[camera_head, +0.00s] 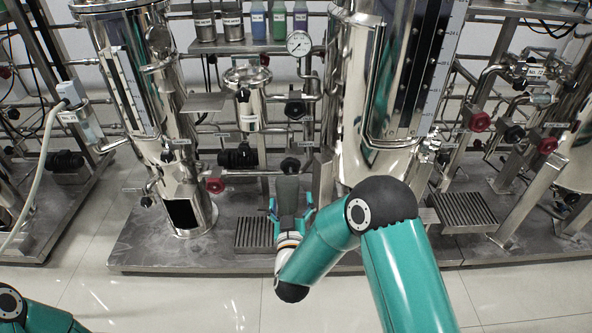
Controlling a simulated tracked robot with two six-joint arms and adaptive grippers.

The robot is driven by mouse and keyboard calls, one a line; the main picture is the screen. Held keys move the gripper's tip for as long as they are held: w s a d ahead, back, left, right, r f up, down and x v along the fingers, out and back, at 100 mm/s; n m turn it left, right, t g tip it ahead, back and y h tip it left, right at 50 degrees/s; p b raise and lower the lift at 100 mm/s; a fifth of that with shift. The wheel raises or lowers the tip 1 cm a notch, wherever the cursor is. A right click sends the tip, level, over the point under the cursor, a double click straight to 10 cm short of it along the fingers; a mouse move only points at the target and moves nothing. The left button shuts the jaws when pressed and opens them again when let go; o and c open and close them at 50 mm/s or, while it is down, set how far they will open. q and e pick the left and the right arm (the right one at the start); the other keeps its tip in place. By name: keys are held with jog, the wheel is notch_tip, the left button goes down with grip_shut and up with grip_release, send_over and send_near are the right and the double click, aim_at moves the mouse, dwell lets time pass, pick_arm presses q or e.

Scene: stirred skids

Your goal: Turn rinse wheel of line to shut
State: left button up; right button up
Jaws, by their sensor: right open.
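Several small valve wheels sit on the pipework, and their labels are too small to read, so I cannot tell which is the rinse wheel. A black wheel (290,165) is on the low pipe in the middle, just beyond my right gripper. A red wheel (215,186) is to its left on the same skid. Another black wheel (295,110) is higher up. My right gripper (290,203) points away from me toward the low black wheel. Its fingers are spread and nothing shows between them. My left gripper is out of view; only part of that arm shows at bottom left.
Tall steel vessels (355,150) and (130,90) flank the middle pipework. A pressure gauge (299,43) stands above. Red wheels (480,122) and (547,145) are at the right. A grated step (464,209) lies on the skid. The tiled floor (180,295) in front is clear.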

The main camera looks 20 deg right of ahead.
aim_at(291, 168)
jog(key=b+x, duration=0.1)
jog(key=x, duration=0.5)
jog(key=b+x, duration=0.1)
jog(key=x, duration=0.4)
jog(key=shift+w+d+f+b, duration=0.15)
jog(key=shift+w+f+b, duration=0.05)
jog(key=shift+w+b, duration=0.15)
jog(key=shift+x, duration=0.8)
jog(key=shift+r, duration=0.1)
